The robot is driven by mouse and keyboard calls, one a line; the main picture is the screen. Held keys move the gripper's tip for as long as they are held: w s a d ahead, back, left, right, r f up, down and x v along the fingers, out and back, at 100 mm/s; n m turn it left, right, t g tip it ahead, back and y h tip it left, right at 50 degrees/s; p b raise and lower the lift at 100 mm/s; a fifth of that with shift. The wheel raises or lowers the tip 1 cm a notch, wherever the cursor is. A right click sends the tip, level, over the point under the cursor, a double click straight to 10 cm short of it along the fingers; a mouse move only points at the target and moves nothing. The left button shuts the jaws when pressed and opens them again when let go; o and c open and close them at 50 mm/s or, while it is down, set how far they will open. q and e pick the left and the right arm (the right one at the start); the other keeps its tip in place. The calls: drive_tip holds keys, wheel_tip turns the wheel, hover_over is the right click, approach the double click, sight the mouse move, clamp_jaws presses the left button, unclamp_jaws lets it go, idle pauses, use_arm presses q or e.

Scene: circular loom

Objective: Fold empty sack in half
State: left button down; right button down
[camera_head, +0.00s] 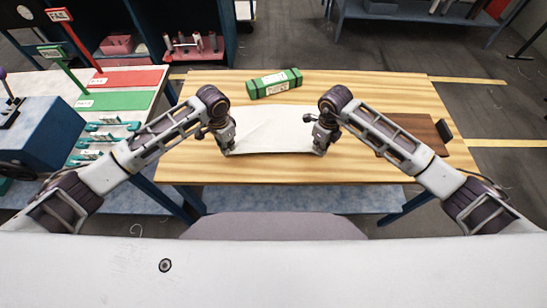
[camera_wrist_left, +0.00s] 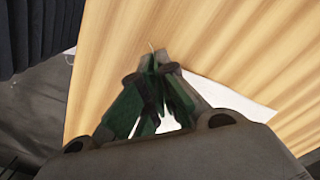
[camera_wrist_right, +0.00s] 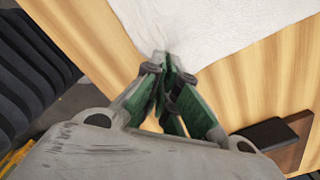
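The white sack (camera_head: 270,132) lies on the wooden table between my two grippers, with a faint diagonal crease on its left part. My left gripper (camera_head: 229,150) is at its near left corner; in the left wrist view its fingers (camera_wrist_left: 155,62) are closed together, with white sack cloth (camera_wrist_left: 232,99) running from them to the right. My right gripper (camera_head: 320,150) is at the near right corner. In the right wrist view its fingers (camera_wrist_right: 167,66) are shut on a gathered corner of the sack (camera_wrist_right: 205,25). The near edge stretches between both grippers.
A dark brown board (camera_head: 425,135) with a black block (camera_head: 444,130) is at the right. A side bench with tools (camera_head: 108,135) stands left. The table's near strip is clear.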

use_arm(q)
drive_tip(key=shift+r+p, duration=0.4)
drive_tip(key=shift+r, duration=0.15)
use_arm(e)
drive_tip(key=shift+r, duration=0.5)
